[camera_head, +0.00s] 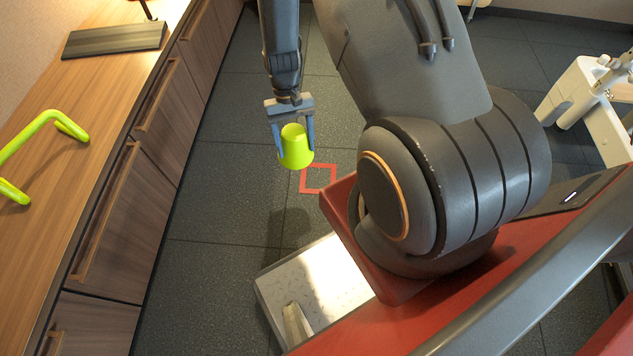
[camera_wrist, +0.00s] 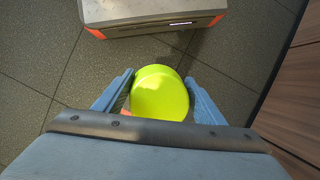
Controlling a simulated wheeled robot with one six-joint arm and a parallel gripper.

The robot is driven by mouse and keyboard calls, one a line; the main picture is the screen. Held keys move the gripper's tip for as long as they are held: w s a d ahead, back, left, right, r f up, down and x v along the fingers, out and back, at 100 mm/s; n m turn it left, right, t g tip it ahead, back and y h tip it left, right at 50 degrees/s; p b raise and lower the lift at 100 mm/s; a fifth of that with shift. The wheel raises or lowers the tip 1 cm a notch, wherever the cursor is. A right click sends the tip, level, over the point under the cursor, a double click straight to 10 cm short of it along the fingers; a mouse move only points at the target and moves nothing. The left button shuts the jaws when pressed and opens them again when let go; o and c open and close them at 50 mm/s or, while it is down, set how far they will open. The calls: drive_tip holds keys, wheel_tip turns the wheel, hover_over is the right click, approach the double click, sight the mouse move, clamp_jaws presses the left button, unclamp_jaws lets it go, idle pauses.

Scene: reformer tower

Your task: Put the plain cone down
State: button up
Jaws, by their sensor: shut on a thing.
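The plain cone (camera_head: 295,150) is bright yellow-green, with its narrow end up and its wide end down. My gripper (camera_head: 293,142) is shut on it, one blue finger on each side, and holds it above the grey tiled floor. In the wrist view the cone (camera_wrist: 160,92) sits between the two fingers of my gripper (camera_wrist: 162,92). A red square outline (camera_head: 318,178) is marked on the floor, just right of and below the cone in the head view. I cannot tell the cone's exact height above the floor.
A wooden cabinet (camera_head: 120,200) with drawers runs along the left. On its top are a green bent bar (camera_head: 40,130) and a dark flat stand (camera_head: 115,40). White equipment (camera_head: 590,100) stands at the right.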

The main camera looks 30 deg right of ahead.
drive_tip(key=w+d+f+m+y+b, duration=0.1)
drive_tip(key=d+f+b, duration=0.3)
drive_tip(key=f+b, duration=0.4)
drive_tip(key=w+d+f+m+t+b, duration=0.1)
drive_tip(key=w+d+f+m+b, duration=0.2)
drive_tip(key=f+b, duration=0.6)
drive_tip(key=w+d+f+m+y+b, duration=0.1)
drive_tip(key=w+d+f+m+b, duration=0.2)
drive_tip(key=f+b, duration=0.6)
drive_tip(key=shift+w+d+f+m+t+y+b, duration=0.15)
drive_tip(key=shift+d+m+b, duration=0.2)
drive_tip(key=shift+b, duration=0.35)
drive_tip(key=shift+d+f+m+t+y+b, duration=0.15)
drive_tip(key=shift+d+m+b, duration=0.1)
drive_tip(key=shift+d+b, duration=0.3)
drive_tip(key=shift+c, duration=0.2)
wheel_tip(320, 180, down, 10)
drive_tip(key=b, duration=0.5)
drive_tip(key=shift+a+b, duration=0.1)
drive_tip(key=shift+b, duration=0.25)
drive_tip(key=o, duration=1.1)
drive_tip(key=shift+p+v, duration=2.65)
drive_tip(key=shift+v, duration=3.4)
